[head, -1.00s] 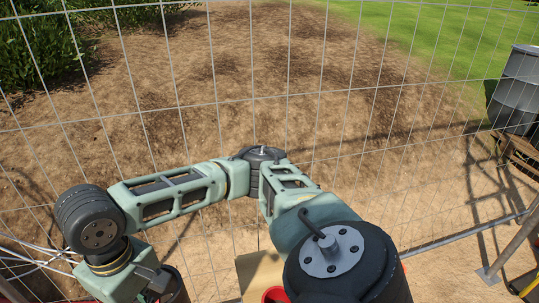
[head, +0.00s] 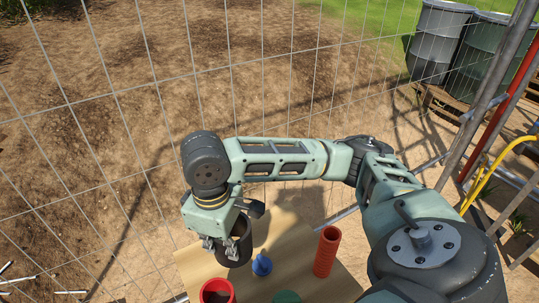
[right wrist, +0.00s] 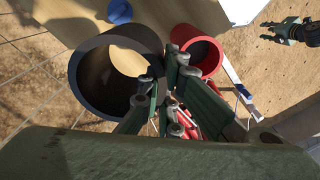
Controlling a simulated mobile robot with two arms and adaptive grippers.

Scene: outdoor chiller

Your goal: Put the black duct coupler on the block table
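My right gripper (head: 224,238) is shut on the wall of the black duct coupler (head: 240,246), a short dark open tube. The coupler hangs over the left part of a tan board top (head: 205,262), which looks like the block table. I cannot tell whether it touches the board. In the right wrist view the coupler (right wrist: 80,76) shows as a wide ring, with one finger inside its rim and one outside. My left gripper (right wrist: 278,30) shows small at the top right of that view, its fingers apart and empty.
On the board stand a red cup (head: 216,290), a blue cone (head: 262,265), an orange ribbed tube (head: 327,252) and a green round thing (head: 287,297). The red cup (right wrist: 200,50) is close beside the fingers. A wire fence (head: 150,130) runs behind the board.

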